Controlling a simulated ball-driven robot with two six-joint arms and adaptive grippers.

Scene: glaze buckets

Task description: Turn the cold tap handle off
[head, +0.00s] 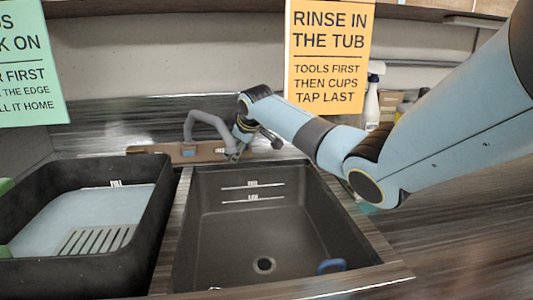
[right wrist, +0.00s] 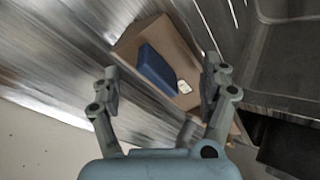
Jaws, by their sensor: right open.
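The brown tap base (head: 160,148) stands behind the sink, with a grey curved spout (head: 208,120) above it. A small blue part (head: 188,151), seemingly the cold tap handle, shows on the base's front. In the right wrist view a blue block-shaped handle (right wrist: 157,67) lies on the brown base (right wrist: 178,40), beside a small white tag (right wrist: 184,87). My right gripper (head: 236,151) is near the base's right end. Its open fingers (right wrist: 163,78) frame the handle in the wrist view, with nothing between them held. Contact cannot be told. My left gripper is out of view.
The dark sink tub (head: 330,225) has a drain (head: 264,265) and a small blue object (head: 331,266) at its front right. A spray bottle (head: 371,105) is behind my right arm.

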